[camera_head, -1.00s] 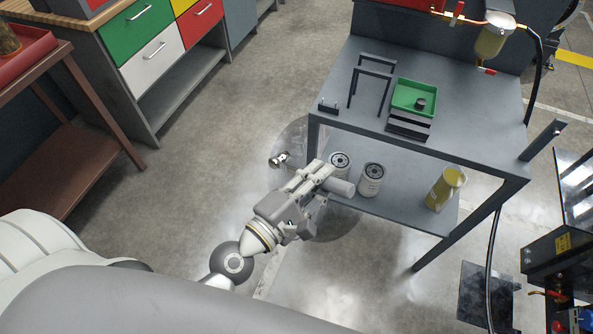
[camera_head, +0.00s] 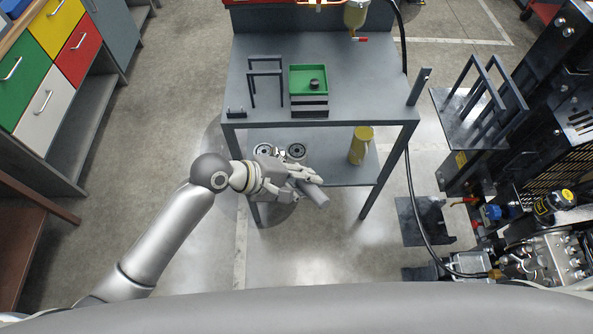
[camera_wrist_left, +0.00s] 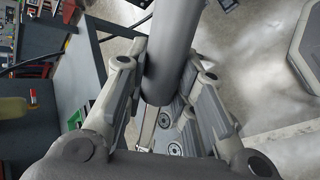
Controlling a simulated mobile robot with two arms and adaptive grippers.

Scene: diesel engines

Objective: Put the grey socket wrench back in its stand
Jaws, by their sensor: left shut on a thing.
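My left gripper (camera_head: 296,179) is shut on the grey socket wrench (camera_head: 314,194), in front of the near edge of the workbench. The wrench's thick grey handle (camera_wrist_left: 172,50) lies between the finger pads in the left wrist view, and a thin shiny part shows below it. The wrench's head is hidden in the head view. A dark stand of thin upright frames (camera_head: 266,72) is on the bench top, left of the green tray. A similar framed stand (camera_head: 485,90) is at the right; I cannot tell which is the wrench's. My right gripper is not in view.
The grey workbench (camera_head: 350,80) carries a green tray (camera_head: 309,67) on dark blocks and a small dark block (camera_head: 236,113). Its lower shelf holds a yellow jug (camera_head: 360,146) and two filters. Engine parts (camera_head: 540,255) crowd the right; drawers line the left.

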